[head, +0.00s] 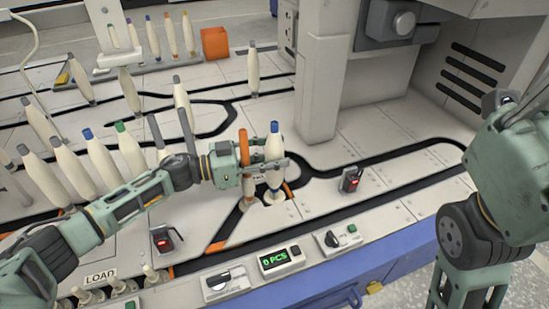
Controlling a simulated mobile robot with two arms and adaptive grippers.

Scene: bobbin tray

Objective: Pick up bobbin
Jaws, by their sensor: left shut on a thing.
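A white bobbin with a blue top (274,146) stands upright in the middle of the head view. My left gripper (277,166) is shut on it, with its fingers around the bobbin's body. The bobbin's lower end is near a small round base on the table; I cannot tell if it touches. An orange-topped bobbin (244,145) stands close beside it at the left, partly hidden by the gripper. My right arm is at the right edge, and its gripper does not show.
Several bobbins stand at the left, including a green-topped one (129,150). A lone grey-topped bobbin (253,73) stands further back. A white pillar (322,75) rises behind the gripper. A display box (281,260) and switches line the front edge. The table at the right is mostly clear.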

